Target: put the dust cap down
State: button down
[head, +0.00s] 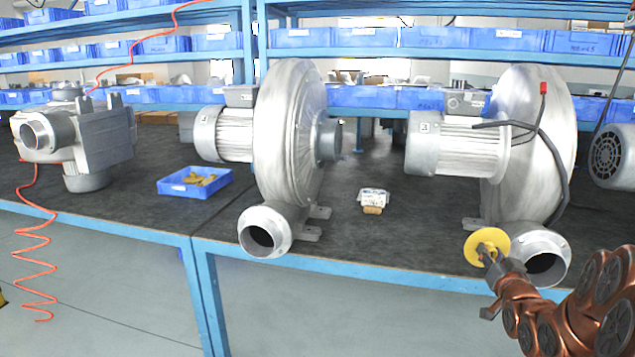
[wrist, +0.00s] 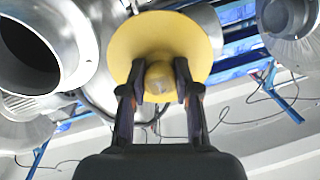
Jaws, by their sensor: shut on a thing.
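The dust cap is a yellow disc (head: 473,248) with a rounded knob in its middle. My gripper (head: 490,258) is shut on the knob and holds the cap in the air, in front of the bench's front edge. In the wrist view the cap (wrist: 120,45) is near the top middle, with the two fingers of my gripper (wrist: 160,88) on either side of its knob. In the head view the cap is just left of the open outlet (head: 546,262) of the right blower. The wrist view shows a round, open metal mouth (wrist: 35,55) to the left of the cap.
The dark bench top (head: 345,240) has free room between the two blowers. A small white-labelled box (head: 373,196) lies there. The middle blower (head: 290,130) and a blue tray (head: 195,183) with yellowish pieces stand to the left. A coiled red hose (head: 35,260) hangs at far left.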

jog(key=w+a+n+y, duration=0.1)
jog(key=w+a, duration=0.3)
jog(key=a, duration=0.5)
jog(key=w+a+r+n+y, duration=0.15)
jog(key=w+a, duration=0.35)
jog(key=a, duration=0.5)
jog(key=w+a+y, duration=0.2)
jog(key=w+a, duration=0.2)
jog(key=a, duration=0.5)
notch_tip(320, 180, up, 16)
jog(key=p, duration=1.6)
jog(key=shift+a+r+p, duration=0.25)
jog(key=shift+a+p, duration=0.05)
jog(key=shift+a, duration=0.1)
jog(key=shift+w+h, duration=0.1)
jog(key=shift+h, duration=0.15)
